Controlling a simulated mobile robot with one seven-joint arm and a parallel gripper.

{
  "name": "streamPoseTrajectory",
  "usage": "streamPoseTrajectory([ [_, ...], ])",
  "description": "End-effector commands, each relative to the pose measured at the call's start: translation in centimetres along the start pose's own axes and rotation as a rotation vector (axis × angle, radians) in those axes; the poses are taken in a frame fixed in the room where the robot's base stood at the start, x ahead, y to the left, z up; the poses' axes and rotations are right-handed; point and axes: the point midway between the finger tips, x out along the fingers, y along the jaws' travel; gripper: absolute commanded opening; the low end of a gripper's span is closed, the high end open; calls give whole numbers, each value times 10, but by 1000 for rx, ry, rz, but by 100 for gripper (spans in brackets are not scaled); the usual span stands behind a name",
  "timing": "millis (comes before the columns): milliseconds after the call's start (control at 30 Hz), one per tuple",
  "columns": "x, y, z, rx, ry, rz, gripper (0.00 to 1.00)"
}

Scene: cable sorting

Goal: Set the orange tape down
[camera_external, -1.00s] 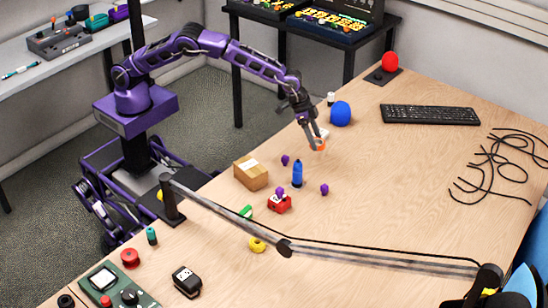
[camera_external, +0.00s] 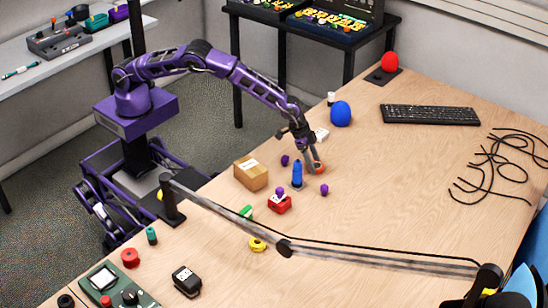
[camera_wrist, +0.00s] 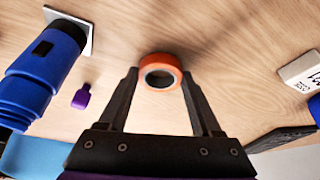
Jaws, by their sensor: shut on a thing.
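The orange tape (camera_external: 319,168) is a small ring at the tip of my gripper (camera_external: 314,167), low over the middle of the wooden table. In the wrist view the orange tape (camera_wrist: 161,73) sits between the two dark fingertips of my gripper (camera_wrist: 160,78), which are shut on it. Its dark central hole faces the camera. I cannot tell whether the tape touches the table.
A blue upright object (camera_external: 297,175) stands close left of the tape. Purple pieces (camera_external: 324,189) lie nearby, with a cardboard box (camera_external: 251,173) further left. A blue ball (camera_external: 341,113) and keyboard (camera_external: 430,115) are behind.

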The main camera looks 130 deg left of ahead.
Motion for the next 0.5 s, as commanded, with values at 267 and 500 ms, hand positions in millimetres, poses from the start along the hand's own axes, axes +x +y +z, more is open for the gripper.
streamPoseTrajectory([
  [267,3,0,1,0,0,0,91],
  [500,3,0,1,0,0,0,96],
])
